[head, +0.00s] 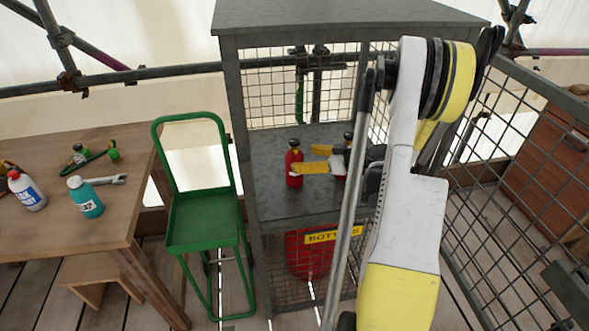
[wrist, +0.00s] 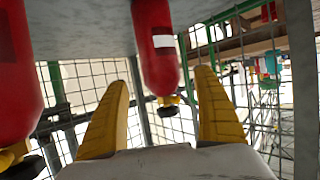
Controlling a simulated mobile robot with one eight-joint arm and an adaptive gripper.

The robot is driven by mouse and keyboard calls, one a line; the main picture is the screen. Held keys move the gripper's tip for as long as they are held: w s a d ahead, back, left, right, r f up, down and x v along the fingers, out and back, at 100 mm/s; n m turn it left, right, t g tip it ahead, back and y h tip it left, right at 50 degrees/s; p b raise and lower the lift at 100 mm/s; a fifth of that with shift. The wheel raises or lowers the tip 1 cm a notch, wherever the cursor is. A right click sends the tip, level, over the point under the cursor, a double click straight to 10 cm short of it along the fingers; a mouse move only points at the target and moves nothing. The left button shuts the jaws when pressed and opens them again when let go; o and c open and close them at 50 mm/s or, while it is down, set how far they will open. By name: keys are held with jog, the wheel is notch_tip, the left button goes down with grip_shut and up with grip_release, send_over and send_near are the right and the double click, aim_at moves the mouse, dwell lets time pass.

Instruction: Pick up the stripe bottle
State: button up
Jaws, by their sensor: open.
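Two red bottles with dark caps stand on the cage's grey shelf. The left one (head: 293,181) also shows in the wrist view (wrist: 154,48), upside down, with a small white patch on its side. The other (head: 340,169) is mostly hidden behind my gripper in the head view; it shows large at the left of the wrist view (wrist: 17,80). I cannot tell which is the stripe bottle; no clear stripe shows. My gripper (head: 305,159) is open, its yellow fingers pointing left at the left bottle. In the wrist view that bottle lies beyond and between the fingertips (wrist: 162,88).
The mesh cage (head: 350,17) has a top panel and posts around the shelf (head: 270,199). Below is a red bin (head: 303,262) with a yellow sign. A green cart (head: 203,220) stands left, beside a wooden table (head: 105,200) with a white-blue bottle (head: 28,193) and a teal bottle (head: 86,199).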

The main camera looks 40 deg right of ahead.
aim_at(294, 157)
jog(key=b+x, duration=0.2)
jog(key=x, duration=0.2)
jog(key=shift+w+a, duration=0.25)
jog(key=shift+w, duration=0.1)
jog(key=c, duration=1.5)
jog(key=shift+r, duration=0.2)
